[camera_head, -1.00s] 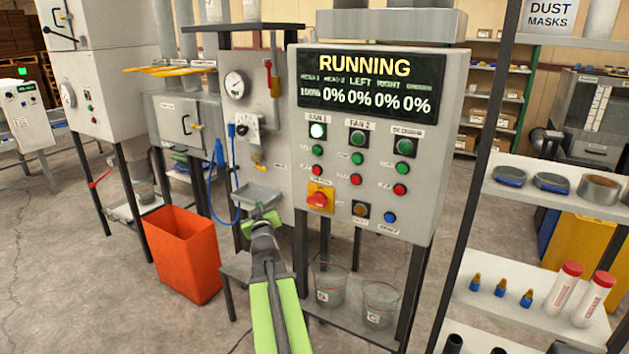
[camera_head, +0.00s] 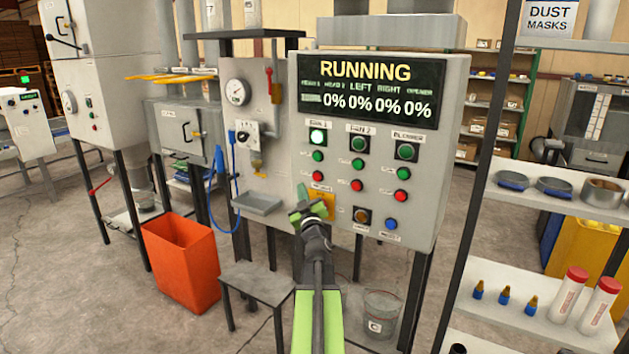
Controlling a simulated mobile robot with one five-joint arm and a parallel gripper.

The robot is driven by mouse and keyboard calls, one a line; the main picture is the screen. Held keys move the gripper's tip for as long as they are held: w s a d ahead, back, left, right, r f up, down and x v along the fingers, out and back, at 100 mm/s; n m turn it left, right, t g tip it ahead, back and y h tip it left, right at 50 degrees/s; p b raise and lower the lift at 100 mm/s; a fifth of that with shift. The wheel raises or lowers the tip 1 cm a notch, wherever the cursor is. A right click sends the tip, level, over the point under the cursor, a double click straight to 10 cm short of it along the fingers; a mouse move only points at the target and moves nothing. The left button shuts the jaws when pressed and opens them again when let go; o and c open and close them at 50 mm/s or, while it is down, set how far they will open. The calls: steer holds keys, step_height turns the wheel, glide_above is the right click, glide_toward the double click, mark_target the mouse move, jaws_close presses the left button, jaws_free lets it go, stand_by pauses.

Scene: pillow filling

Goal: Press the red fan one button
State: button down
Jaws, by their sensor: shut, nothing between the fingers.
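The control panel (camera_head: 290,120) reads RUNNING on its display. In the FAN 1 column a white-lit lamp (camera_head: 317,136) is at the top, a green button (camera_head: 318,156) below it, and the red fan one button (camera_head: 318,176) below that. My gripper (camera_head: 304,204) is shut and empty. It is just below and slightly left of the red button, which shows uncovered. My gripper overlaps the yellow plate (camera_head: 327,203) of the emergency stop and hides its red knob. I cannot tell whether it touches the panel.
The FAN 2 red button (camera_head: 356,185) and a third red button (camera_head: 401,195) are to the right. A small metal tray (camera_head: 258,204) is left of my gripper. An orange bin (camera_head: 183,265) stands on the floor. Shelves (camera_head: 545,190) are close at right.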

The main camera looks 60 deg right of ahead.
mark_target(317, 177)
steer(key=d, duration=0.6)
steer(key=shift+d, duration=0.15)
stand_by(1.8)
steer(key=shift+d, duration=0.4)
steer(key=shift+d, duration=0.5)
stand_by(0.6)
steer(key=shift+a, duration=0.9)
